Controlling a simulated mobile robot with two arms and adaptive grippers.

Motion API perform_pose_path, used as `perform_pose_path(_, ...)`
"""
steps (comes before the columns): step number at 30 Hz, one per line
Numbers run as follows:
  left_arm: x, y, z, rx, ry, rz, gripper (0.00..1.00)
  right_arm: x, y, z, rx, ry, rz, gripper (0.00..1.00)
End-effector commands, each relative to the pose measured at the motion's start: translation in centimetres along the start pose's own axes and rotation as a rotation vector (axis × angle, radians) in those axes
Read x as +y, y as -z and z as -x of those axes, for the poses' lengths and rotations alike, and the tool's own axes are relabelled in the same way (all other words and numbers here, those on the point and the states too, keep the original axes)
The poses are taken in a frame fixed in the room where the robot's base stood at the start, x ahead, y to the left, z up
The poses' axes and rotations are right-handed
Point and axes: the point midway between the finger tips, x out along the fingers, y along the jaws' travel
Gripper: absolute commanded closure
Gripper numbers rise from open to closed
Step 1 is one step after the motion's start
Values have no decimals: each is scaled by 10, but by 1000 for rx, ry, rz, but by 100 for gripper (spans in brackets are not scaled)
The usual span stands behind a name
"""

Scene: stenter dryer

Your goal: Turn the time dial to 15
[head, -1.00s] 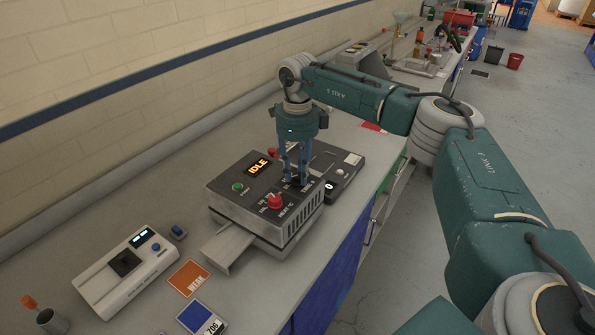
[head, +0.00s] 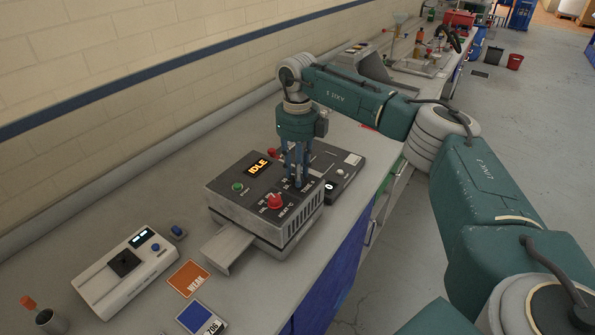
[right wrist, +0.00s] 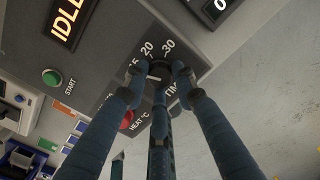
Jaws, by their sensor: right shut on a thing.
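The stenter dryer (head: 262,203) is a dark-topped box on the bench, with an amber IDLE display (head: 258,169), a green start button (head: 237,187) and a red heat dial (head: 274,201). My right gripper (head: 298,184) points down at the panel behind the heat dial. In the right wrist view its fingers are closed around the dark time dial (right wrist: 159,72). The numbers 20 and 30 show beside the dial, and another number is partly hidden. A pale mark shows on the dial's left side; its exact setting is unclear. My left gripper is out of view.
A second dark unit (head: 338,172) stands close behind the dryer. A metal tray (head: 229,248) sticks out at the front. A white instrument (head: 127,268), an orange WEAK card (head: 188,278) and a blue card (head: 199,316) lie at the front left of the bench.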

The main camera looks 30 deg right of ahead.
Motion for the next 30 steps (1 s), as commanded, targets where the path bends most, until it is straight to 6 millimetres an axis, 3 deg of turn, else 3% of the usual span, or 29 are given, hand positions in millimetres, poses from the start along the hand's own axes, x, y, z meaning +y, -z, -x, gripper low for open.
perform_pose_path(14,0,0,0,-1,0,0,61,0,-1,1,-3,1,-16,99)
perform_pose_path(15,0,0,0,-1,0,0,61,0,-1,1,-3,1,-15,67)
perform_pose_path(17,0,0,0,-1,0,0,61,0,-1,1,-3,1,-15,55)
perform_pose_path(26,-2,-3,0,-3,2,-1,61,0,0,1,-1,0,-15,54)
perform_pose_path(30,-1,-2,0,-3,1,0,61,0,-1,13,-4,0,-15,54)
